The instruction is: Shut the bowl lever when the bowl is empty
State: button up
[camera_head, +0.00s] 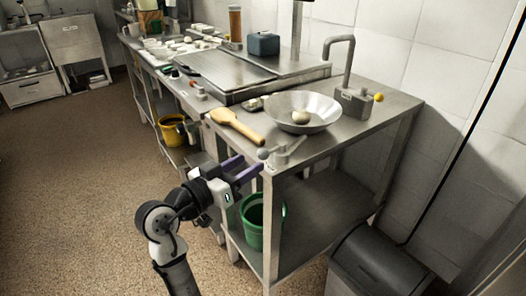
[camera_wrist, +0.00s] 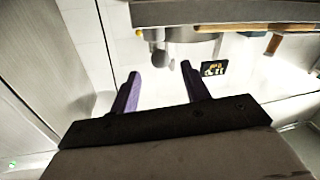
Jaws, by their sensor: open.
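The metal bowl (camera_head: 325,109) sits on the steel table near its right end. A round tan item (camera_head: 301,117) lies inside it, so the bowl is not empty. A grey lever fitting (camera_head: 288,150) with a ball knob stands at the table's front edge, below the bowl. A ball-ended grey part (camera_wrist: 158,60), apparently this fitting, shows ahead of the fingers in the wrist view. My gripper (camera_head: 249,166) has purple fingers, open and empty, just left of and below the fitting. It also shows in the wrist view (camera_wrist: 160,72).
A wooden paddle (camera_head: 238,126) lies left of the bowl. A grey block with a bent pipe and yellow knob (camera_head: 379,97) stands behind it. A green bucket (camera_head: 263,222) is on the lower shelf. A dark bin (camera_head: 380,265) stands at the right. The floor at left is clear.

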aim_at(259, 157)
jog(key=x, duration=0.6)
jog(key=shift+w+d+p, duration=0.15)
jog(key=shift+w+p, duration=0.05)
jog(key=shift+p, duration=0.2)
grip_shut()
